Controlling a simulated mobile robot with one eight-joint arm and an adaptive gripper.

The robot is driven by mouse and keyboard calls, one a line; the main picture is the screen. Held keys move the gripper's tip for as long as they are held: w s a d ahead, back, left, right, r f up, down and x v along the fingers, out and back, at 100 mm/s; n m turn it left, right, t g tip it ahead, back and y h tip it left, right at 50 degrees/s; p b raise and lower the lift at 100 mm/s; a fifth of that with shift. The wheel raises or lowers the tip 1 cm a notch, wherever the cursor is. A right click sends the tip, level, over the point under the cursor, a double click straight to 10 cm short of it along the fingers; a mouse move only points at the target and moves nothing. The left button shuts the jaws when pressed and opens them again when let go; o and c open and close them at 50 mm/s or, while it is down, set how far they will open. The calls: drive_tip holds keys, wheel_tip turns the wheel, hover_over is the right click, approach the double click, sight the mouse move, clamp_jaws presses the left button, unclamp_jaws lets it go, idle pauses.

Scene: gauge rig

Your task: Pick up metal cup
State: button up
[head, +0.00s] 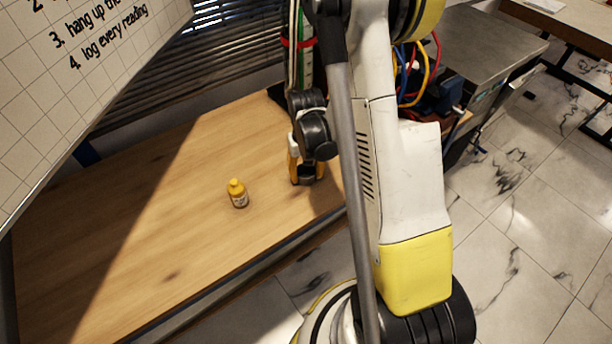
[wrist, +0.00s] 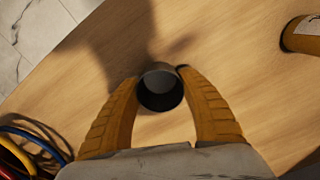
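The metal cup (wrist: 161,90) is dark grey and round, with its open mouth toward the wrist camera. My gripper (wrist: 159,76) has two yellow ribbed fingers, one on each side of the cup, and both tips appear to touch its wall. In the head view, my gripper (head: 306,166) points down at the right part of the wooden table, with the dark cup (head: 306,174) between its fingers. I cannot tell whether the cup's base rests on the table or is slightly above it. My arm hides part of the scene there.
A yellow-capped bottle (head: 238,194) stands on the wooden table (head: 150,235), left of the gripper; it also shows at the wrist view's right edge (wrist: 302,35). Coloured cables (head: 418,72) lie right of my arm. A whiteboard (head: 80,75) rises at left. The table's left is clear.

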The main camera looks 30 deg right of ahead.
drive_tip(key=shift+r, duration=0.15)
drive_tip(key=shift+c, duration=0.2)
drive_tip(key=r, duration=0.1)
drive_tip(key=r+p, duration=0.1)
drive_tip(key=r, duration=0.1)
drive_tip(key=r+p, duration=0.1)
drive_tip(key=shift+d+r, duration=0.25)
drive_tip(key=shift+r, duration=0.05)
drive_tip(key=s+d+r+p, duration=0.3)
drive_tip(key=d+r, duration=0.3)
drive_tip(key=d, duration=0.5)
drive_tip(key=n+b, duration=0.2)
hover_over(306, 175)
drive_tip(key=w+a+n+b, duration=0.1)
drive_tip(key=a, duration=1.3)
drive_tip(key=shift+a+n, duration=0.15)
drive_tip(key=shift+n, duration=0.25)
drive_tip(key=shift+w, duration=0.1)
